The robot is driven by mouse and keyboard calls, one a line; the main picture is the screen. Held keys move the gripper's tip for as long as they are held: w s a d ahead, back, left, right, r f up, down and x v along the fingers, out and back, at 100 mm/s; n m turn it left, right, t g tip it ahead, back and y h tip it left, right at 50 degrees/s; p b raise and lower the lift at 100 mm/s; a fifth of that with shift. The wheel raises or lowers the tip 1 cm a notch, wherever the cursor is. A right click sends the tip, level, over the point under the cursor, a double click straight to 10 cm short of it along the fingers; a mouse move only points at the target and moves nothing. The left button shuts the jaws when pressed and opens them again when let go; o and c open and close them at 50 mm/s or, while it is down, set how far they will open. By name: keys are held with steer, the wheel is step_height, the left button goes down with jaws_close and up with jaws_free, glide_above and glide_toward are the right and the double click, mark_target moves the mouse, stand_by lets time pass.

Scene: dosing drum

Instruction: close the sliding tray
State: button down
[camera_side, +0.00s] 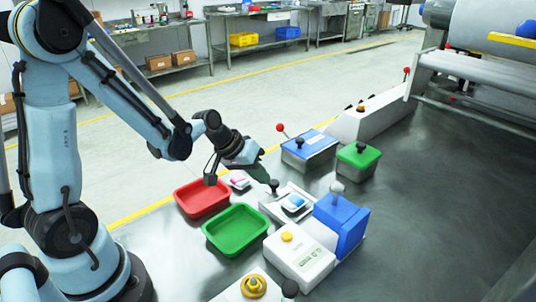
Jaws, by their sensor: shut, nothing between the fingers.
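The sliding tray (272,207) looks like the pale, flat piece left of the blue housing (341,228), sticking out from it. A black knob (273,185) stands upright at its left end. A small blue-and-white item (293,203) lies on the tray. My gripper (263,176) is shut and empty, pointing down just left of and above the black knob. I cannot tell whether it touches the knob. My wrist partly hides the area behind it.
A red bin (181,207) and a green bin (211,243) stand at the left. A small pink-and-white item (238,181) lies beside the red bin. A white box with a yellow button (304,264) is in front. Blue (316,149) and green (370,157) lidded boxes stand behind. The table's right side is clear.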

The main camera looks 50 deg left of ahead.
glide_above(292, 215)
steer(key=shift+a, duration=0.1)
stand_by(0.4)
